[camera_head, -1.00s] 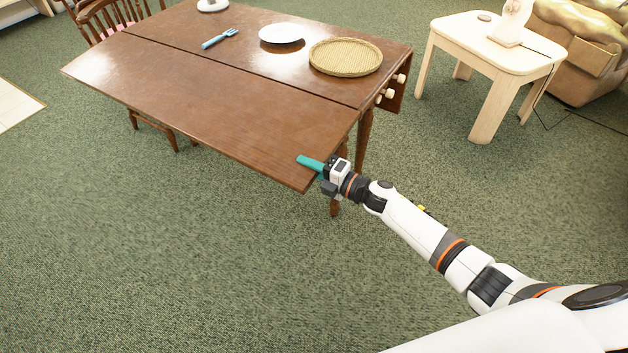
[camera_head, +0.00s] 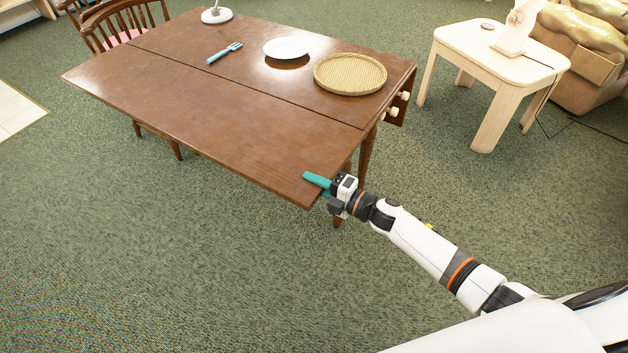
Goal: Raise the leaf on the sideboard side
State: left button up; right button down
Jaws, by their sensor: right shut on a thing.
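The brown wooden drop-leaf table (camera_head: 235,72) fills the upper middle of the head view. Its near leaf (camera_head: 200,115) is up and looks about level with the top, with a seam between them. My right gripper (camera_head: 322,183) is at this leaf's near right corner, shut on its edge. One teal finger lies over the top surface; the other finger is mostly hidden below. A brown panel (camera_head: 398,112) hangs at the table's far right side. Two pale wooden knobs (camera_head: 390,112) show at the right end, below the top. My left gripper is out of view. No sideboard is recognisable.
A chair (camera_head: 115,28) stands behind left. A pale side table (camera_head: 495,55) stands right. The near carpet (camera_head: 180,260) is clear.

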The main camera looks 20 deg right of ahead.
jog(key=shift+w+r, duration=0.2)
jog(key=shift+r, duration=0.2)
jog(key=c, duration=1.5)
grip_release()
jog(key=shift+o, duration=1)
jog(key=shift+s+f, duration=0.1)
jog(key=shift+s, duration=0.05)
jog(key=shift+f, duration=0.1)
jog(key=shift+s+d, duration=0.25)
jog(key=v, duration=1.1)
jog(key=shift+s+d, duration=0.1)
jog(key=shift+s, duration=0.05)
